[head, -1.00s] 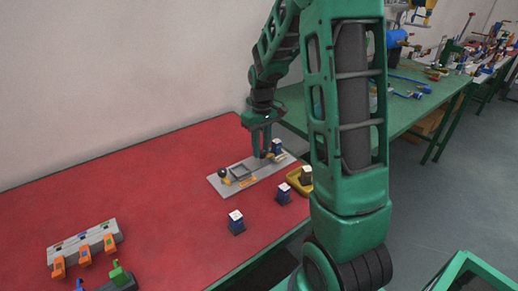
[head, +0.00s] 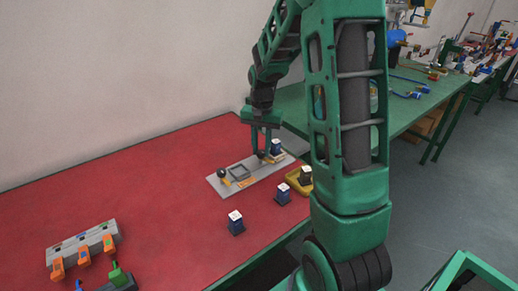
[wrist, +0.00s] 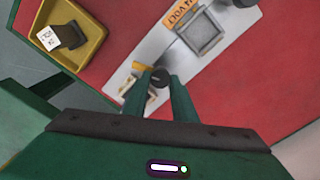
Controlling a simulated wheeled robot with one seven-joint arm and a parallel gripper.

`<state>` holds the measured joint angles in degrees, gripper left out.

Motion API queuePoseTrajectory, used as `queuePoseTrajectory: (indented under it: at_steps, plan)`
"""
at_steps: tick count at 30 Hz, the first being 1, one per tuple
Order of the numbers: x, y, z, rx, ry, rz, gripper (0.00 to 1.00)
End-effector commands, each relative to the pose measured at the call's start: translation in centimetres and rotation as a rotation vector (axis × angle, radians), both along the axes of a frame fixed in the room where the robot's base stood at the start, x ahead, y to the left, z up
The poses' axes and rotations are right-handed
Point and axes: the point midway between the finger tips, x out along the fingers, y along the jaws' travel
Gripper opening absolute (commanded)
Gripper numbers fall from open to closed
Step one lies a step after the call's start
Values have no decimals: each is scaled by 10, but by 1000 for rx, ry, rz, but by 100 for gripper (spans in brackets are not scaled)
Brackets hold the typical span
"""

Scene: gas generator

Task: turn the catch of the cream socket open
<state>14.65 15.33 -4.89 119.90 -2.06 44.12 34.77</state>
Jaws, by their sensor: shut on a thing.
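The long grey plate (head: 216,187) lies on the red table and carries a grey square frame (wrist: 205,36) near its middle. At the plate end by my gripper are cream-yellow parts (wrist: 139,68), probably of the cream socket; the rest is hidden. A dark round knob (wrist: 160,76), which looks like the catch's knob, sits between my fingertips. My gripper (head: 262,155) points down and is shut on this knob. A blue block with a white top (head: 277,146) stands beside the fingers at that plate end. How far the catch is turned cannot be told.
A yellow tray (wrist: 95,42) with a dark, white-topped block lies close by. Two more blue blocks (head: 283,193) (head: 236,222) stand on the red table. A grey rack with orange parts (head: 82,247) is at lower left.

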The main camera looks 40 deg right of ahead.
Motion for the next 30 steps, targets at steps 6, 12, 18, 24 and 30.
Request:
queuePoseTrajectory:
  at_steps: [6, 12, 18, 24, 30]
  plan:
    - [1, 5, 0, 5, -1, -170, 2]
    - [1, 5, 0, 6, 0, -299, 2]
    - [1, 6, 0, 6, 0, -380, 2]
    - [1, 6, 0, 6, -1, -417, 2]
    - [2, 6, 0, 6, -2, -425, 2]
